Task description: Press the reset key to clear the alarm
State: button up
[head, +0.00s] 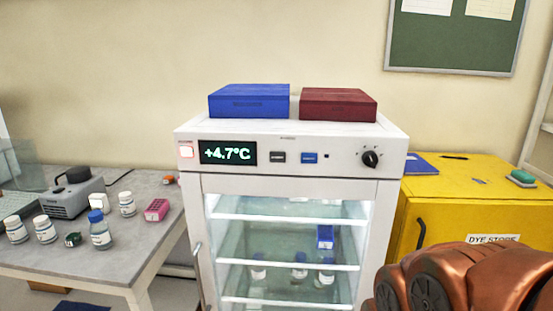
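A white glass-door fridge (390,148) stands in the middle of the head view. Right of the display are a dark grey key (278,157) and a blue key (309,158). Their labels are too small to read, so I cannot tell which is the reset key. A black knob (370,159) sits farther right. My gripper is out of view; only a copper-coloured part of my arm shows at the lower right.
A blue box (249,101) and a dark red box (338,104) lie on the fridge top. A grey bench (150,205) with bottles stands at the left. A yellow cabinet (470,185) stands at the right. The space before the keys looks clear.

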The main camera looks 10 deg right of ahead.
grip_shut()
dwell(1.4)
